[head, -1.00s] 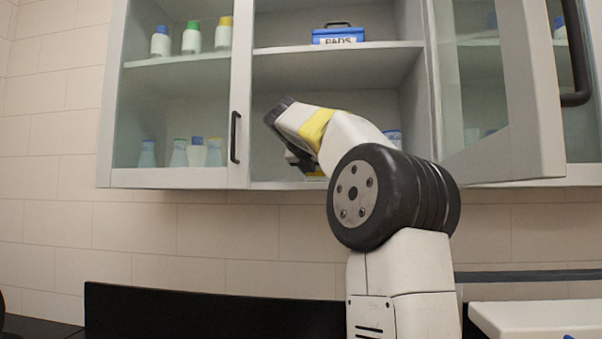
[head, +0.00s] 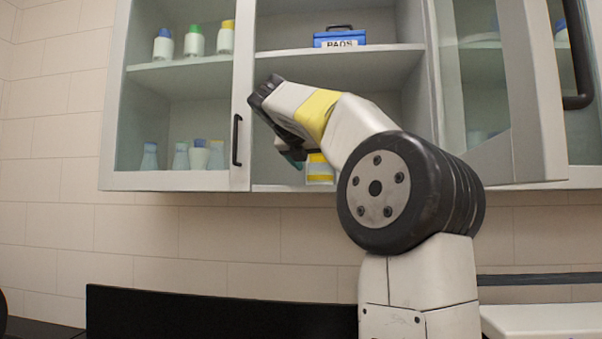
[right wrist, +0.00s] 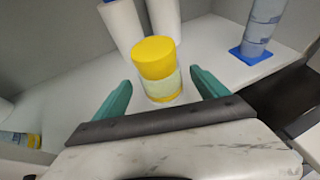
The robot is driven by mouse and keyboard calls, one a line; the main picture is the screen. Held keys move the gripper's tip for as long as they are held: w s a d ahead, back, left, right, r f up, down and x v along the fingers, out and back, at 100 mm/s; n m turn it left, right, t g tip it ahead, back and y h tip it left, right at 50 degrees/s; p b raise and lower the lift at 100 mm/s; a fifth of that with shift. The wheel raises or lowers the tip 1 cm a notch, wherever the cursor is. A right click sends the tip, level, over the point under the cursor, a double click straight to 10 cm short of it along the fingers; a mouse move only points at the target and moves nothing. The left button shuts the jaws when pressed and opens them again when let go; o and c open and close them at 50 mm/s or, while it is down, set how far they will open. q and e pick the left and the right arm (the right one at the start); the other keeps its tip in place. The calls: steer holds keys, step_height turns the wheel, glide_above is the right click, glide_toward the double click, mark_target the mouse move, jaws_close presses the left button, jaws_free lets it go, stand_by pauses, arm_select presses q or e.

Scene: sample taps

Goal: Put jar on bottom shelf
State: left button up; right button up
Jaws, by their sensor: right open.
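A jar with a yellow lid and a pale label (right wrist: 160,84) stands upright on the cabinet's bottom shelf (right wrist: 75,95). In the head view its lower part (head: 319,172) shows just below my right arm, near the shelf's front edge. My right gripper (right wrist: 161,80) is open, its teal fingers on either side of the jar with a gap at each side. In the head view this gripper (head: 293,160) is in front of the open middle compartment, its fingers partly hidden by the wrist. My left gripper is not in view.
A blue PADS box (head: 340,38) sits on the upper shelf (head: 385,52). Bottles stand behind the left glass door (head: 241,100). The right door (head: 520,90) stands open. In the wrist view, white containers (right wrist: 122,24) are behind the jar and a blue-based bottle (right wrist: 258,32) is to its right.

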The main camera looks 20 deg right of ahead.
mark_target(316, 163)
steer(key=v, duration=0.5)
stand_by(0.4)
